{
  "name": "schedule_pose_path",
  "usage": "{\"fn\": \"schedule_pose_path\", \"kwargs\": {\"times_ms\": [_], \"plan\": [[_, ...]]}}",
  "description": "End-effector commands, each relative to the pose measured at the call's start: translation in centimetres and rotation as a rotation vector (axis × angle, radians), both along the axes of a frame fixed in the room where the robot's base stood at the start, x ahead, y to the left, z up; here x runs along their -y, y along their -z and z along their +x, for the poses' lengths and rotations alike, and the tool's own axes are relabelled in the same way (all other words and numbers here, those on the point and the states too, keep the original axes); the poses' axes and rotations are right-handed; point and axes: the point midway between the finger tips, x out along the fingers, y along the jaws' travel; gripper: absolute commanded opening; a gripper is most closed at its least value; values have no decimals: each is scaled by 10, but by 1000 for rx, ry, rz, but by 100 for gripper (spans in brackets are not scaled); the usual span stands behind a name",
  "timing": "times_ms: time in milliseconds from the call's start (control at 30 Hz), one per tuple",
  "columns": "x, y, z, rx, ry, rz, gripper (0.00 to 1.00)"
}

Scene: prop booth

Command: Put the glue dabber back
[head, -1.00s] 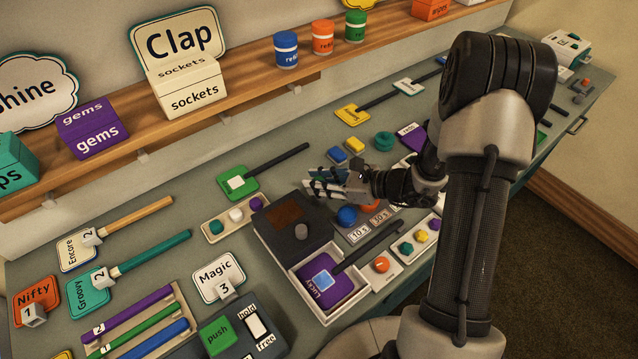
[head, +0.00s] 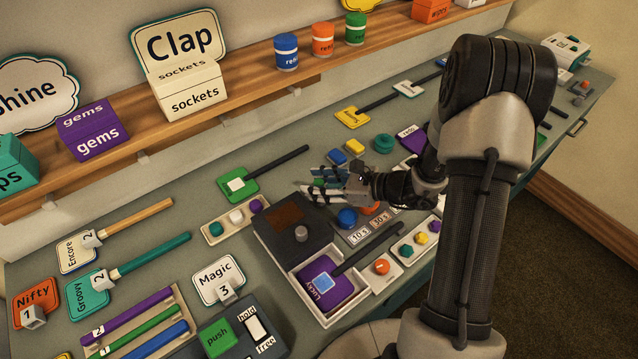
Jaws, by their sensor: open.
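I cannot tell for certain which item is the glue dabber. A short grey cylindrical knob (head: 301,233) stands upright on a dark box (head: 272,235) with a brown patch on its top; it may be the dabber. My gripper (head: 312,181) is open just behind and right of the dark box's back edge, with its fingers pointing left. I see nothing clearly held between the fingers. The knob is in front of the gripper and apart from it. My gripper and forearm hide part of the bench behind them.
A white tray (head: 359,293) holds a purple Lucky paddle (head: 318,289) with a dark handle. A green paddle (head: 238,185) lies left of my gripper, near a cream tray (head: 215,232) of coloured pieces.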

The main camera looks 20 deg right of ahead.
Motion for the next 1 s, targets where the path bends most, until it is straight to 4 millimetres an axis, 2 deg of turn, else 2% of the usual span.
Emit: {"fn": "schedule_pose_path", "kwargs": {"times_ms": [167,500,700,867,1000], "plan": [[18,-12,-11,1,5,-1,40],[70,-40,-52,1,5,1,40],[86,-48,-65,1,1,-1,40],[75,-63,-72,25,-74,-51,40],[41,-93,-89,88,-270,-188,40]]}}
